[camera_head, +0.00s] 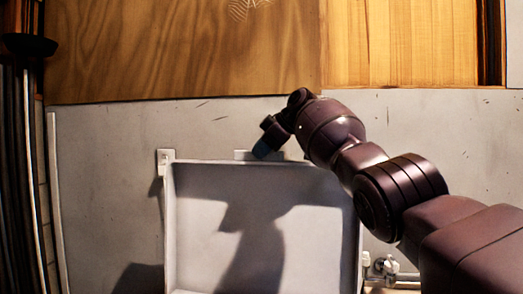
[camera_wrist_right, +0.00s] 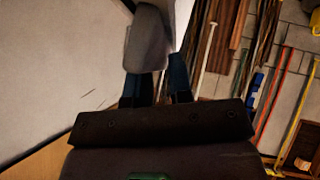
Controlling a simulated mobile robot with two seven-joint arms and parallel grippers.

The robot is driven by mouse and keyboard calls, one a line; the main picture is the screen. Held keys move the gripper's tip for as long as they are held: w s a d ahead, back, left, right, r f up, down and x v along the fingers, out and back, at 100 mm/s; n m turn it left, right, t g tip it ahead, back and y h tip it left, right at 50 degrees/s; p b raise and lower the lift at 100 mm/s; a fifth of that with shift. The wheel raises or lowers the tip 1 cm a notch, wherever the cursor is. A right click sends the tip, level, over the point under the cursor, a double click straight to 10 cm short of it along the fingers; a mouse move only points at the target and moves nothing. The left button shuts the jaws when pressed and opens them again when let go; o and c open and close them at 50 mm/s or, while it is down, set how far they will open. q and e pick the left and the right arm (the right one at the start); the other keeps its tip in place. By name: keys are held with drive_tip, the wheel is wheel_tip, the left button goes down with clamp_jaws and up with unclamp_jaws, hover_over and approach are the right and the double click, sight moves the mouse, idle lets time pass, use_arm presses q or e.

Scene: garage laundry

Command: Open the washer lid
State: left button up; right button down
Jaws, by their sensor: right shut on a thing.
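The washer lid (camera_head: 200,225) is a pale grey-white panel with a raised rim. It stands up in front of the grey wall in the head view, with its inner side facing me. My right gripper (camera_head: 262,151) is at its top edge, near the middle. In the right wrist view, the blue fingertips of the right gripper (camera_wrist_right: 158,88) are shut on the grey edge of the lid (camera_wrist_right: 147,50). The washer's body and opening are not in view. My left gripper is not in view.
The grey wall (camera_head: 105,180) is close behind the lid. A wall outlet (camera_head: 166,158) is by its upper left corner, and a pipe valve (camera_head: 386,266) is at the lower right. In the right wrist view, several long-handled tools (camera_wrist_right: 276,98) stand at the right.

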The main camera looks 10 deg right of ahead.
drive_tip(key=shift+w+d+f, duration=0.1)
drive_tip(key=shift+w+f, duration=0.05)
drive_tip(key=shift+w, duration=0.05)
idle(0.3)
drive_tip(key=c, duration=1.2)
unclamp_jaws()
drive_tip(key=shift+s+d+r, duration=0.1)
drive_tip(key=shift+s+r, duration=0.05)
drive_tip(key=shift+r, duration=0.2)
drive_tip(key=p+v, duration=0.1)
drive_tip(key=v, duration=0.9)
drive_tip(key=shift+p, duration=0.45)
